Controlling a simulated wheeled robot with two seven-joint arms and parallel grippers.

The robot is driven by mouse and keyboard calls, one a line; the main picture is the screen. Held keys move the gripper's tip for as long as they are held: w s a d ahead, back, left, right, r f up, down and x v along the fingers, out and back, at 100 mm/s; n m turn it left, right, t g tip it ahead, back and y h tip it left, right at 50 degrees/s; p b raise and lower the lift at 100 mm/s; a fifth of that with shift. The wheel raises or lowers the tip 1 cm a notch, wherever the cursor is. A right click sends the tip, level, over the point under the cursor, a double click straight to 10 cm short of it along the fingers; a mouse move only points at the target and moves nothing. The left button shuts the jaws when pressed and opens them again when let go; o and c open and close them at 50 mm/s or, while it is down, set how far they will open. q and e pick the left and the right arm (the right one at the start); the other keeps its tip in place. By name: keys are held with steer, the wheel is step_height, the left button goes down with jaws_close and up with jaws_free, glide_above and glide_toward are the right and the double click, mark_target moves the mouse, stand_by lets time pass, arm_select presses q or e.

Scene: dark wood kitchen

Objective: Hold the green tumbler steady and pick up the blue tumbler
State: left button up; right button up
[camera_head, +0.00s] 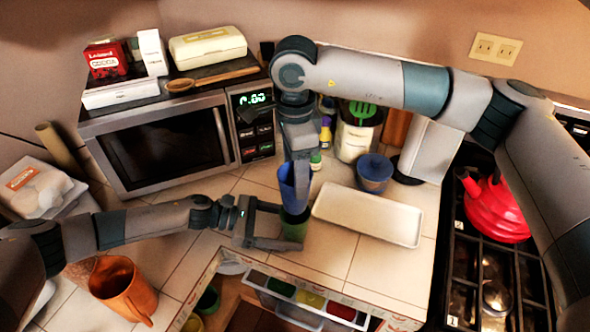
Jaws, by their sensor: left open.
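The green tumbler (294,230) stands on the tiled counter near its front edge, partly hidden by my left gripper. My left gripper (289,226) comes in from the left and is open, with its fingers on either side of the green tumbler. Whether they touch it is unclear. The blue tumbler (287,190) is upright directly above the green one, and its lower end seems to sit in the green tumbler's mouth. My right gripper (298,183) points down from above at the blue tumbler. A finger overlaps its right side; the jaw gap is hidden.
A white tray (367,216) lies close on the right. The microwave (170,145) is at back left, an orange pitcher (124,289) at front left. A red kettle (495,208) sits on the stove.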

mark_target(290, 206)
arm_select(q)
step_height(290, 206, up, 10)
steer(key=shift+f, duration=0.25)
steer(key=shift+w, duration=0.1)
stand_by(0.6)
